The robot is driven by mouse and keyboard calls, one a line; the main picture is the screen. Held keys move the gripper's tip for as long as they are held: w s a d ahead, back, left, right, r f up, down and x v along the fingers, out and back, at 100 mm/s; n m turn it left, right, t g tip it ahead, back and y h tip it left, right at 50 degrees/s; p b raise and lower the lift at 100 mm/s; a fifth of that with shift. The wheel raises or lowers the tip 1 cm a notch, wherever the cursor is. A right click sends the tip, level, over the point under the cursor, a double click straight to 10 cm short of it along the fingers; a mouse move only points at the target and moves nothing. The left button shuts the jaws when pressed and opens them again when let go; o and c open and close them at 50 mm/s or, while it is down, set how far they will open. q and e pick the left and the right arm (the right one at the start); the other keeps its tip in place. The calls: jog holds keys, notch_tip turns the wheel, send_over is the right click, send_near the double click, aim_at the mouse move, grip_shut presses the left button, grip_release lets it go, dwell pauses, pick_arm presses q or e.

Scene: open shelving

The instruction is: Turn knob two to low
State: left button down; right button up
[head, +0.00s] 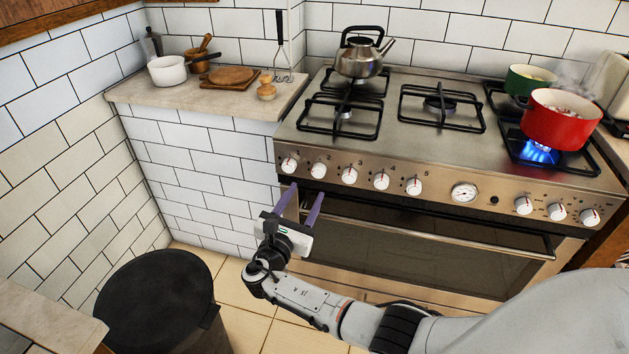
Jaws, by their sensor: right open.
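Knob two (318,170) is a white round knob with a red mark, second from the left on the stove's steel front panel. Knob one (289,165) is to its left and knob three (349,175) to its right. My right gripper (304,196) is open and empty, its two purple fingers pointing up just below knobs one and two. In the picture the fingers do not overlap knob two. The exact setting of knob two is too small to read. My left gripper is not in view.
The oven handle (440,236) runs across the door right of my gripper. A red pot (561,120) steams over a lit blue burner, beside a green pot (530,80). A kettle (360,56) stands at the back left. A black bin (157,295) stands on the floor.

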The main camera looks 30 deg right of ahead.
aim_at(317, 174)
jog(key=b+x, duration=0.1)
jog(key=x, duration=0.7)
jog(key=shift+c, duration=0.2)
